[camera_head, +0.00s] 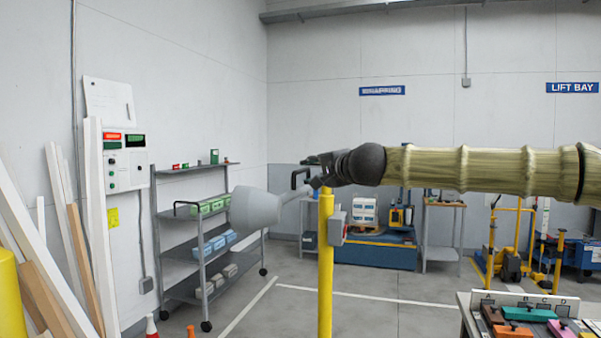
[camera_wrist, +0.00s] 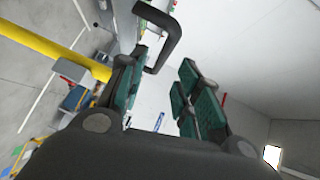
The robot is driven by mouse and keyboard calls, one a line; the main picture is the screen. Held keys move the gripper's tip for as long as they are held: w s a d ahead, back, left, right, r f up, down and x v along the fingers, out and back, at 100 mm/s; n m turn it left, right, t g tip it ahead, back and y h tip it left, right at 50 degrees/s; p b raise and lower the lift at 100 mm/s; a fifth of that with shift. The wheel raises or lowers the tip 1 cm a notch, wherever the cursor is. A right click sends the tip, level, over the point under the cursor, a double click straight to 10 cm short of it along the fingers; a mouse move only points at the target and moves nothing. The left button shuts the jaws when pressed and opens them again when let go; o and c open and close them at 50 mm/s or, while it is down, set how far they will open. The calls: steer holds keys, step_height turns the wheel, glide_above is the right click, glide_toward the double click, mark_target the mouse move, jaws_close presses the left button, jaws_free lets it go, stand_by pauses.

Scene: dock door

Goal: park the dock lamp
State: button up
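The dock lamp (camera_head: 255,206) has a grey, bucket-shaped head on a short grey arm, left of a yellow post (camera_head: 325,270). The post also shows in the wrist view (camera_wrist: 50,50). A dark bent handle (camera_head: 295,180) rises near the lamp's arm. In the wrist view the handle (camera_wrist: 172,40) stands just beyond my fingertips, its lower end close to the left finger; I cannot tell whether they touch. My gripper (camera_head: 317,163) is by the post top. Its teal-padded fingers (camera_wrist: 162,66) are apart, with nothing clearly held between them.
A grey shelf cart (camera_head: 205,245) with small boxes stands behind the lamp. A wall control panel (camera_head: 125,160) and leaning boards (camera_head: 100,230) are at left. A table with coloured pieces (camera_head: 525,315) is at front right. The floor around the post looks open.

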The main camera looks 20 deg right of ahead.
mark_target(303, 172)
steer(key=shift+x, duration=0.95)
steer(key=shift+a+p+x, duration=0.15)
steer(key=shift+p+x, duration=0.15)
steer(key=shift+x, duration=1)
steer(key=shift+a+p+x, duration=0.1)
steer(key=shift+p+x, duration=0.15)
steer(key=shift+x, duration=1)
jaws_close()
